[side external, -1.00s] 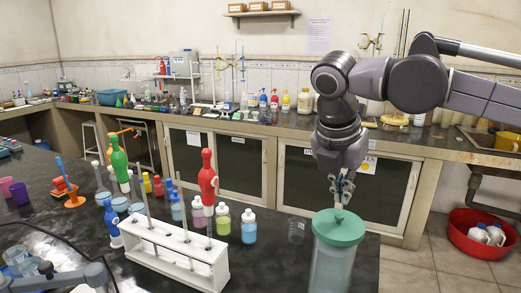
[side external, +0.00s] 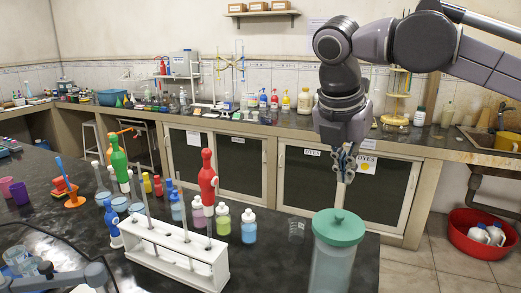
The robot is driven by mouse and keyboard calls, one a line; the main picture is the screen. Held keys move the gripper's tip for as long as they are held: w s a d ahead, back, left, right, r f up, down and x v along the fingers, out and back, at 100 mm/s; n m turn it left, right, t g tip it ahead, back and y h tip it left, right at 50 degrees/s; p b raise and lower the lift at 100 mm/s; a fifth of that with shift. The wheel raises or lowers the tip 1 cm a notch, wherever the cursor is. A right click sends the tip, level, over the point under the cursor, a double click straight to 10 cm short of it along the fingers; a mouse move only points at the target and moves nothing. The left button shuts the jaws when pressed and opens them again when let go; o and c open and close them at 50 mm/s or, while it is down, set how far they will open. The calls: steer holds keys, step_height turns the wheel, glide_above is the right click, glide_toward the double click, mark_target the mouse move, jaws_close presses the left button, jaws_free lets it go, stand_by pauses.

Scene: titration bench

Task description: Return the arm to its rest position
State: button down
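My gripper (side external: 346,178) hangs in the upper right of the side external view, pointing down. It is in the air above the green lid (side external: 338,227) of a large clear jar (side external: 332,265), with a clear gap between fingertips and lid. I see no object held between the fingers. The fingers are small and seen nearly edge-on, so I cannot tell whether they are open or shut.
A white rack (side external: 180,262) with upright rods stands on the dark bench left of the jar. A small clear beaker (side external: 296,230) is beside the jar.

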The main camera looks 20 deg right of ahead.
steer(key=d+f+m, duration=0.1)
steer(key=s+d+f+m+y, duration=0.1)
steer(key=d+m, duration=0.1)
steer(key=d+f+m, duration=0.1)
steer(key=d+m, duration=0.1)
steer(key=shift+s+f, duration=0.3)
steer(key=shift+f, duration=0.1)
steer(key=s+d+f+m+t+y, duration=0.1)
steer(key=s+d+f+m+t, duration=0.1)
steer(key=s+d+f+m, duration=0.3)
steer(key=s+d+f+m+t+y, duration=0.2)
steer(key=s+d+f+m, duration=0.2)
steer(key=f+m, duration=0.8)
steer(key=shift+s+d+f+m+t, duration=0.2)
steer(key=shift+s+d+m+t, duration=0.2)
steer(key=shift+d+m, duration=0.45)
steer(key=shift+a, duration=0.15)
